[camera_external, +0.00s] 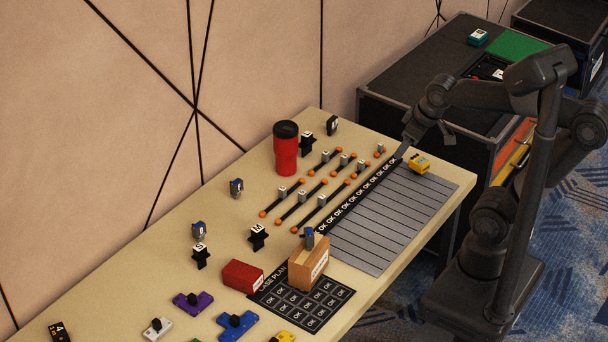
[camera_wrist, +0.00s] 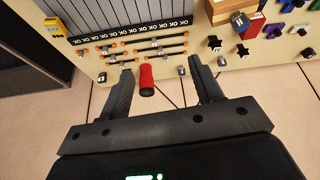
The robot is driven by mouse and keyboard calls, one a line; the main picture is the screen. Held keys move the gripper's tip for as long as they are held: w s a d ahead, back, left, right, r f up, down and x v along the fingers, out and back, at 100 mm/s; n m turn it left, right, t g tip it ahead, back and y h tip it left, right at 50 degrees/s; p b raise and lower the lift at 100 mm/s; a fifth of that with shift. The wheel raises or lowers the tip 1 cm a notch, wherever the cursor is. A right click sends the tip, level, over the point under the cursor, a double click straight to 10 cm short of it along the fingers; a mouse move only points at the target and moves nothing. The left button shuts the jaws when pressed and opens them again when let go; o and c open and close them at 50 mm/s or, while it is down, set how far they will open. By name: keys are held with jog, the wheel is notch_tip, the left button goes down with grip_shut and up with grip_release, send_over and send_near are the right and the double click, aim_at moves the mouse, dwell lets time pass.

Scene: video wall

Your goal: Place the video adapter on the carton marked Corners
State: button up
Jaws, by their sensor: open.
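A tan carton (camera_external: 303,277) with a white label stands on the case-plan mat; I cannot read its lettering. A small blue-grey adapter (camera_external: 308,238) appears to rest on its top. They also show at the top of the wrist view, the carton (camera_wrist: 252,8) and the adapter (camera_wrist: 238,19). Similar blue-grey pieces stand near the wall, one at mid-table (camera_external: 236,187) and one farther left (camera_external: 199,230). I cannot tell which is the task's adapter. My gripper (camera_external: 428,138) is open and empty above the table's far right end, far from the carton. Its spread fingers show in the wrist view (camera_wrist: 160,66).
A tall red tumbler (camera_external: 286,155) stands near the wall. A red box (camera_external: 242,276) is left of the carton. Rods with orange ends (camera_external: 305,192) lie mid-table. A yellow block (camera_external: 419,163) sits beside the grey striped panel (camera_external: 385,225), which is otherwise clear. A black case (camera_external: 410,85) stands behind.

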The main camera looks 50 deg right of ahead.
jog(key=shift+m+t, duration=0.4)
jog(key=shift+m, duration=0.3)
jog(key=s+d, duration=0.2)
jog(key=s, duration=0.1)
jog(key=shift+s+d+f, duration=0.15)
jog(key=shift+s, duration=0.15)
